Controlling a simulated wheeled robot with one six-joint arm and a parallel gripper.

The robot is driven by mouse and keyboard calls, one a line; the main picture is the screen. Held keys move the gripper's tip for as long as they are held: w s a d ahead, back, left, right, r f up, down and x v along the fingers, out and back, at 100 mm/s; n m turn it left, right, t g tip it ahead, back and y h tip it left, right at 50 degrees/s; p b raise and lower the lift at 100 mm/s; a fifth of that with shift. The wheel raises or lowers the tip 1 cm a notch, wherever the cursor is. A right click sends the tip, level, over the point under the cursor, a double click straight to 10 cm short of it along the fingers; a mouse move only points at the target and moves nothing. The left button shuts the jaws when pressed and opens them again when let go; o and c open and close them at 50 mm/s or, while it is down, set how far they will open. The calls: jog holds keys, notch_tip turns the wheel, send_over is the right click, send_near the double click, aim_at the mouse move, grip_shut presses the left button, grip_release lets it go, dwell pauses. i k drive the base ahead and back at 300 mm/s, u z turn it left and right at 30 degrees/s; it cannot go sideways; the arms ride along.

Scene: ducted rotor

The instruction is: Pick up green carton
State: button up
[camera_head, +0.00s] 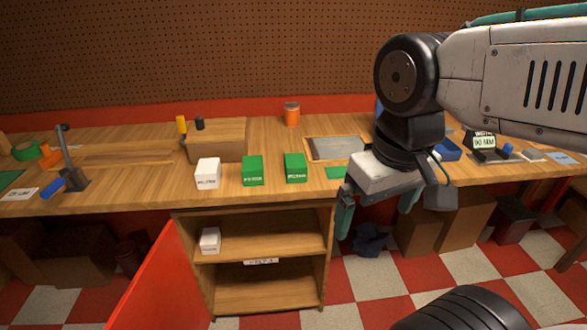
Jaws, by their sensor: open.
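Two green cartons with white lettering stand on the wooden workbench (110,183). One green carton (252,171) is near the middle, and the other green carton (295,168) is a little to its right. My gripper (378,215) hangs at the right, in front of the bench's front edge, with its fingers apart and nothing seen between them. It is to the right of both cartons and touches neither.
A white carton (207,173) stands left of the green ones. A wooden block (217,141), an orange can (291,114) and a grey plate (336,148) are behind. An open shelf (265,290) holds another white carton (210,241). A red panel (160,285) stands front left.

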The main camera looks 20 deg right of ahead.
aim_at(252, 166)
jog(key=z, duration=1.75)
jog(key=i, duration=1.3)
jog(key=u, duration=2.25)
